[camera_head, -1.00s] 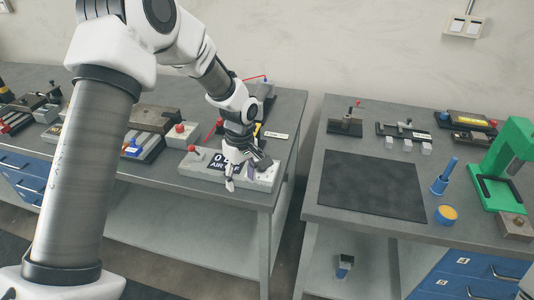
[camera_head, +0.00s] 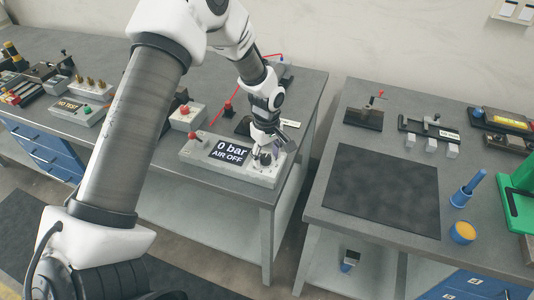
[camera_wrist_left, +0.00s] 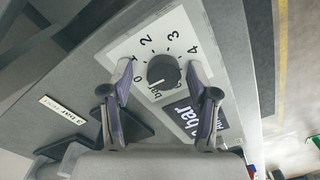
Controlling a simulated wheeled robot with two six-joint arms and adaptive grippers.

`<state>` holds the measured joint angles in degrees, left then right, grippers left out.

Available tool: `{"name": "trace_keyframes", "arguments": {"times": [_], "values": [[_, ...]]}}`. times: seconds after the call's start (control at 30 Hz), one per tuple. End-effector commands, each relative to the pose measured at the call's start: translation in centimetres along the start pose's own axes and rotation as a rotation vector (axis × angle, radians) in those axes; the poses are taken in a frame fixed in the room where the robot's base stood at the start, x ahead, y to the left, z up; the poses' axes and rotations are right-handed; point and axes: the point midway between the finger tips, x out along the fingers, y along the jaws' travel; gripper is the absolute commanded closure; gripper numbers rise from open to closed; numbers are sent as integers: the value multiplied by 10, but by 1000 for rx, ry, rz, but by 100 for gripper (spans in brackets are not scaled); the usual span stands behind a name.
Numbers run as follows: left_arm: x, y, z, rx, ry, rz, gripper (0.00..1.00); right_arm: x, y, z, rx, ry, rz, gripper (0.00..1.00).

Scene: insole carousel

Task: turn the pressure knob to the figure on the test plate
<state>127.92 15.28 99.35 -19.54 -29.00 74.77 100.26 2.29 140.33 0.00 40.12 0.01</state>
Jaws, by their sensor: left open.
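The dark round pressure knob (camera_wrist_left: 163,72) sits on a white dial with figures 0 to 4, on the grey control box (camera_head: 200,157). A pale mark on the knob points to the 0 side. The box's display (camera_head: 230,152) reads "0 bar AIR OFF". My left gripper (camera_head: 265,153) is over the dial end of the box. In the left wrist view its open fingers (camera_wrist_left: 160,76) stand on either side of the knob; I cannot tell whether they touch it. A small white test plate (camera_wrist_left: 65,113) appears to read "3 BAR TEST". My right gripper is not in view.
A red lever or knob (camera_head: 192,136) stands at the box's left end. Another box with a red button (camera_head: 186,117) is behind it. A gap separates this bench from the right bench, which carries a dark mat (camera_head: 382,185). The bench's front edge is close to the box.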

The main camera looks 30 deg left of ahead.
Motion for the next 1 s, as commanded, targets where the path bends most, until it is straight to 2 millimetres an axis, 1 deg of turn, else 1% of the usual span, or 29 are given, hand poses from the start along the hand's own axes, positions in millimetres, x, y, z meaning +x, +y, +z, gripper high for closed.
{"name": "trace_keyframes", "arguments": {"times": [0.1, 0.17, 0.2, 0.27, 0.3, 0.67, 0.87, 1.0], "values": [[0, 0, 0, 0, 0, 0, 40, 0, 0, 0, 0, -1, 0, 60], [0, 0, 0, 0, 0, 0, 61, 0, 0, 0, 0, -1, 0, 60], [0, 0, 0, 0, 0, 0, 76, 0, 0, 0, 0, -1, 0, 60], [0, 0, 0, 0, 0, -1, 97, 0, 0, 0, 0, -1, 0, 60], [0, 0, 0, 0, -1, -1, 100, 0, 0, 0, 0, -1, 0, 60], [1, -1, 1, 9, -2, -3, 100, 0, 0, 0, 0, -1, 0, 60], [1, -2, 1, 65, -3, -5, 100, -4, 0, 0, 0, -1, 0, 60], [1, -2, 1, 141, -3, -6, 100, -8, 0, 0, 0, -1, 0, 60]]}}
